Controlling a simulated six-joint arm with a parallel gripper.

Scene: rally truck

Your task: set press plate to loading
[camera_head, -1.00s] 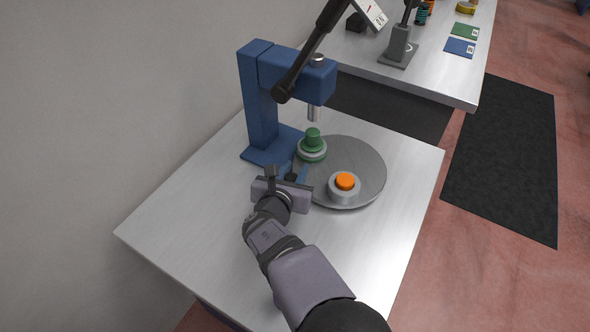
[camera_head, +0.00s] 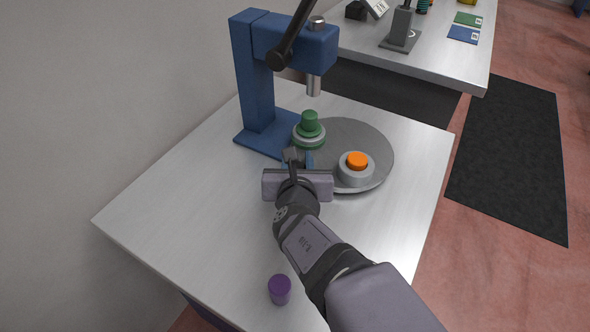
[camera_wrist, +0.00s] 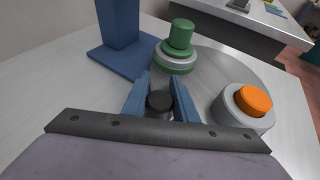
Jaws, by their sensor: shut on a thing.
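The press plate (camera_head: 350,132) is a grey round disc on the table under the blue press (camera_head: 256,85). A green knobbed piece (camera_head: 309,128) sits on a light ring at its far left, near the press ram (camera_head: 314,84). An orange-topped grey piece (camera_head: 356,168) sits at its near right. My gripper (camera_head: 297,158) is at the plate's near left edge. In the wrist view its blue fingers are shut on a black knob (camera_wrist: 159,103), with the plate (camera_wrist: 215,72) just beyond. The knob's join to the plate is hidden.
A purple cylinder (camera_head: 280,290) stands on the table's near part, left of my arm. The pale tabletop (camera_head: 185,190) is clear at left. A second table (camera_head: 440,55) with a grey stand and coloured cards lies behind.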

